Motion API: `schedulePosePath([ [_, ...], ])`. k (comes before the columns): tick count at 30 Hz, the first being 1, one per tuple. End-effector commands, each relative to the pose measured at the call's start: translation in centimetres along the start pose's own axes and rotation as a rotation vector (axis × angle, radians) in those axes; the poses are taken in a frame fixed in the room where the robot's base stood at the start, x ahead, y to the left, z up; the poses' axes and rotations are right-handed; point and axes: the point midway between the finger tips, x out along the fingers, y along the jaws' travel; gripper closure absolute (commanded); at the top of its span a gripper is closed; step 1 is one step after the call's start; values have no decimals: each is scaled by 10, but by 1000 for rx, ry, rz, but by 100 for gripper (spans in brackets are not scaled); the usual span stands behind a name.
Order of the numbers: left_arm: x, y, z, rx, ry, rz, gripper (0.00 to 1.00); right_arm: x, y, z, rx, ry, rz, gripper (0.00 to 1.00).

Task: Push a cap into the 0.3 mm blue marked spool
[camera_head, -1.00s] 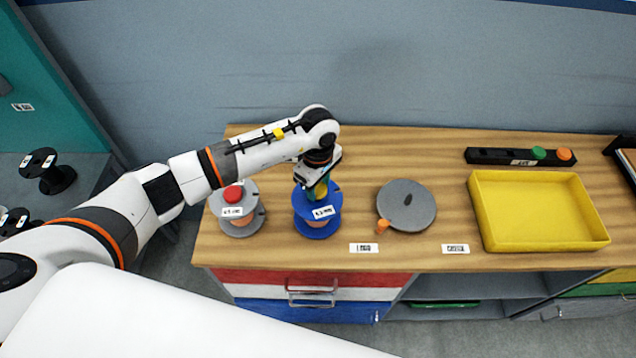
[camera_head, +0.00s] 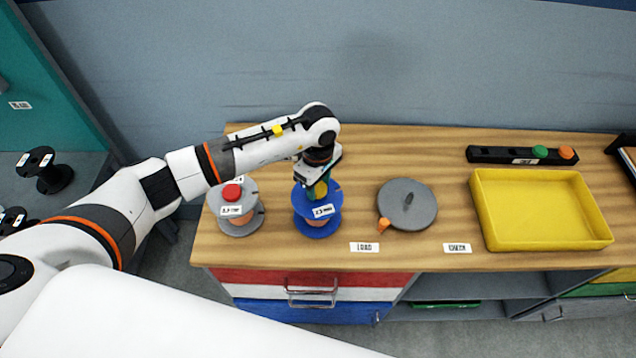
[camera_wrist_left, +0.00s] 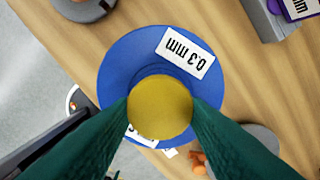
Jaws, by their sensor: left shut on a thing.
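The blue spool (camera_head: 318,225) stands upright on the wooden worktop, and its white label reads 0.3 mm in the left wrist view (camera_wrist_left: 118,80). My left gripper (camera_head: 318,188) points down over the middle of this spool. In the left wrist view its two green fingers are shut on a round yellow cap (camera_wrist_left: 160,107). The cap covers the spool's centre in that view. The spool's hole is hidden, and I cannot tell whether the cap is seated in it or just above. My right gripper is not in view.
A grey spool with a red cap (camera_head: 232,192) stands close left. A grey disc (camera_head: 407,206) with an orange piece (camera_head: 384,224) lies to the right. Farther right are an empty yellow tray (camera_head: 541,246) and a black rack (camera_head: 490,155) holding green and orange caps.

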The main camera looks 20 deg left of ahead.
Motion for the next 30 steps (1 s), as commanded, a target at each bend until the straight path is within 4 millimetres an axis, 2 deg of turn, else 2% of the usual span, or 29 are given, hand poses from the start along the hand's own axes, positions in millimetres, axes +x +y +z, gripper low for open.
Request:
schedulePosePath([
  [30, -1, 0, 0, 0, 0, -1, 80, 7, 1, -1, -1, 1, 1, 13],
])
